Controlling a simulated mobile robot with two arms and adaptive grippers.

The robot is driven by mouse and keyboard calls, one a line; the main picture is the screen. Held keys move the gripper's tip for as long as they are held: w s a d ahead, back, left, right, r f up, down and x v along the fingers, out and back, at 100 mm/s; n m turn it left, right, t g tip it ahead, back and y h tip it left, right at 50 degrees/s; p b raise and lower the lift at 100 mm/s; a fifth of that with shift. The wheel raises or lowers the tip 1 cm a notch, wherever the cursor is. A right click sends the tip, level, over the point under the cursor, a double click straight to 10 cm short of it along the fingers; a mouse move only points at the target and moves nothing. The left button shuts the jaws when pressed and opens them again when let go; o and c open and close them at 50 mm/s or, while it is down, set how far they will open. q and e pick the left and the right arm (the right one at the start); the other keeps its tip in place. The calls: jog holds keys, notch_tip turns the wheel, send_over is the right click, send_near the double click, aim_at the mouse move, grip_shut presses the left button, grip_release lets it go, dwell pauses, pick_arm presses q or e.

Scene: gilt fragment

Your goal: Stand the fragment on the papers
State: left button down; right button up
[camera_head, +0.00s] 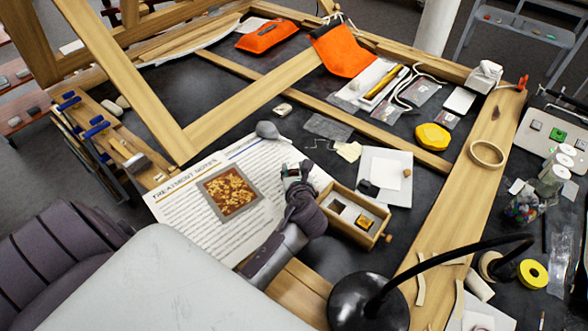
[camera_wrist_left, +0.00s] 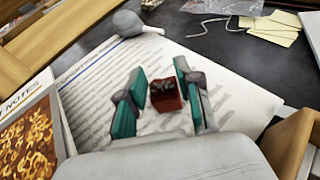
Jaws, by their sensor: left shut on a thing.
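My left gripper (camera_head: 293,172) is above the right part of the papers (camera_head: 180,228), headed "Treatment Notes". It is shut on the fragment (camera_wrist_left: 167,96), a small block with a reddish side and a dark top, held between the teal finger pads in the left wrist view. In the head view the fragment is mostly hidden by the fingers. The papers also show under the gripper in the left wrist view (camera_wrist_left: 82,85). From these views I cannot tell whether the fragment touches the paper. My right gripper is not in view.
A wooden box (camera_head: 334,223) with small gilt pieces stands just right of my left gripper. A grey bulb (camera_head: 267,130) lies at the papers' far edge. A gilt photo (camera_head: 230,192) is on the papers. A black lamp (camera_head: 368,303) stands at the front right.

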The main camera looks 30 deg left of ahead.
pick_arm(q)
jog(key=shift+f, duration=0.1)
jog(key=c, duration=0.8)
grip_release()
jog(key=shift+s, duration=0.1)
jog(key=v, duration=1.2)
jog(key=shift+b, duration=0.4)
